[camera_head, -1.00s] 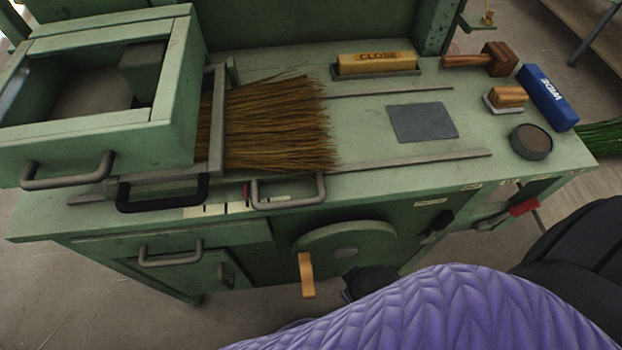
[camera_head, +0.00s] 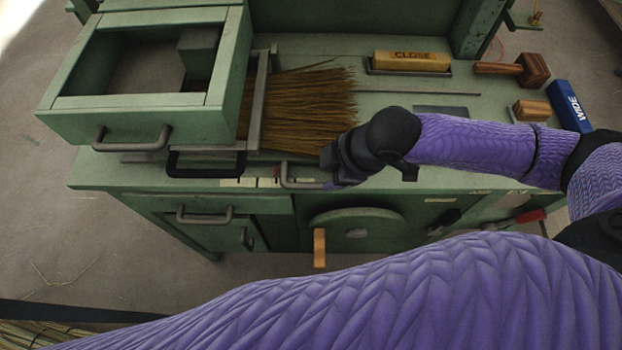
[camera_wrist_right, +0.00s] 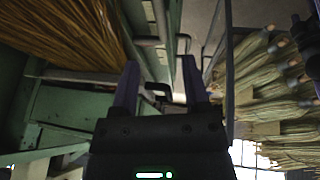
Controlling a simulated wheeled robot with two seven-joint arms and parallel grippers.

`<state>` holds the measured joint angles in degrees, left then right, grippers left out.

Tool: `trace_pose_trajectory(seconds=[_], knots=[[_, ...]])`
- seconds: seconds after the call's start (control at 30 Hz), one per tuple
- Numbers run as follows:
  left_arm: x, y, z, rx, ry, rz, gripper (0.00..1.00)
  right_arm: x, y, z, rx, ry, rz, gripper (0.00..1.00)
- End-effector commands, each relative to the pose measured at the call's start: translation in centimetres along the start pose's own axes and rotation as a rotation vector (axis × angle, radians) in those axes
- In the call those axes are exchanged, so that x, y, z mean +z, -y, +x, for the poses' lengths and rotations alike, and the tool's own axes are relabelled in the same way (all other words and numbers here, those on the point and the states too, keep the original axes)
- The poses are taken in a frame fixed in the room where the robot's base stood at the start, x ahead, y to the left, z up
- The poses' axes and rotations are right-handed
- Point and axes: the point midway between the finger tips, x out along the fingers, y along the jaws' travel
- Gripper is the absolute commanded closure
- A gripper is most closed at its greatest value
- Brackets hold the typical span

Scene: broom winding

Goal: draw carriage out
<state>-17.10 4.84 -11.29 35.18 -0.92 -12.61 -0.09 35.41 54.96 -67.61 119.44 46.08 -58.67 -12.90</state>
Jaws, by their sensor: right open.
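The green machine bench carries a bundle of brown broom bristles (camera_head: 300,105), held behind a grey upright clamp bar (camera_head: 258,100). A black handle (camera_head: 206,172) sits at the bench's front edge below that bar. A grey handle (camera_head: 288,178) sits just right of it. Which part is the carriage I cannot tell for sure. My right gripper (camera_head: 335,172) is at the right end of the grey handle, in front of the bristles. In the right wrist view it (camera_wrist_right: 160,75) is open, and a dark hooked bar shows between its fingers; contact is unclear. My left gripper is out of view.
A green open-topped box (camera_head: 150,100) overhangs the bench at left. A yellow CLOSE block (camera_head: 410,61), a wooden mallet (camera_head: 515,70) and a blue WIDE block (camera_head: 569,106) lie at the back and right. A wooden-handled crank (camera_head: 319,247) is on the front below.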

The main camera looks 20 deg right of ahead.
Motion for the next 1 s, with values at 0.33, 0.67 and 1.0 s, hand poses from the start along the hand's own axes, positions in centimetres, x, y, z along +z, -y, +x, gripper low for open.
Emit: trace_pose_trajectory(seconds=[0.33,0.67,1.0], knots=[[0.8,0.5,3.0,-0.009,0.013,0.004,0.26,0.0,0.2,8.0,-0.001,0.000,0.000,0.42],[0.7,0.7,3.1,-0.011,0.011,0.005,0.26,-0.1,0.1,9.0,0.001,-0.002,-0.001,0.42],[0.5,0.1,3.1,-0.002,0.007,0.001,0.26,-0.1,0.1,9.0,0.001,-0.001,-0.001,1.00]])
